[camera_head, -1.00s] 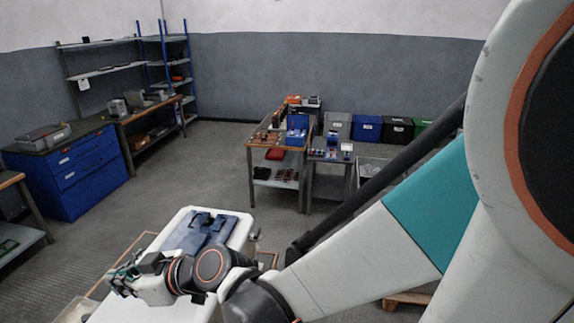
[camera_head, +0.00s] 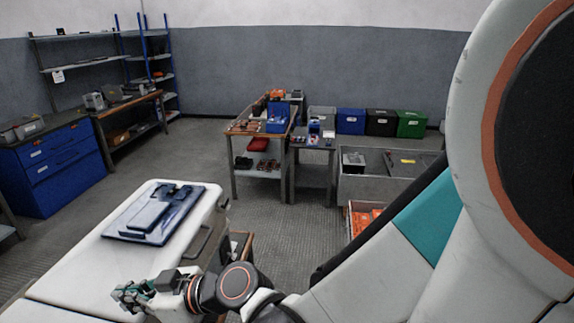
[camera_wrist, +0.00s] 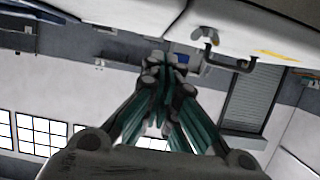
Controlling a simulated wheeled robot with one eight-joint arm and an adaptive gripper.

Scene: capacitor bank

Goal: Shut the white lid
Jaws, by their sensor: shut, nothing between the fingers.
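A large white panel (camera_head: 75,275), which looks like the white lid, spans the lower left of the head view. A dark blue flat item (camera_head: 153,213) lies on it. I cannot tell from this angle how far the lid stands open. My gripper (camera_head: 128,295) is over or beside the panel's near part; whether it touches is unclear. Its teal fingers (camera_wrist: 165,65) are closed together with nothing between them in the wrist view. That view also shows a white surface (camera_wrist: 150,12) along the top, with a dark handle (camera_wrist: 228,62) on its edge.
A grey container (camera_head: 385,190) and a crate with orange contents (camera_head: 362,217) stand right of centre. A work table (camera_head: 255,127) with boxes is farther back. Blue drawers (camera_head: 55,170) stand at the left. Open floor (camera_head: 215,155) lies between.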

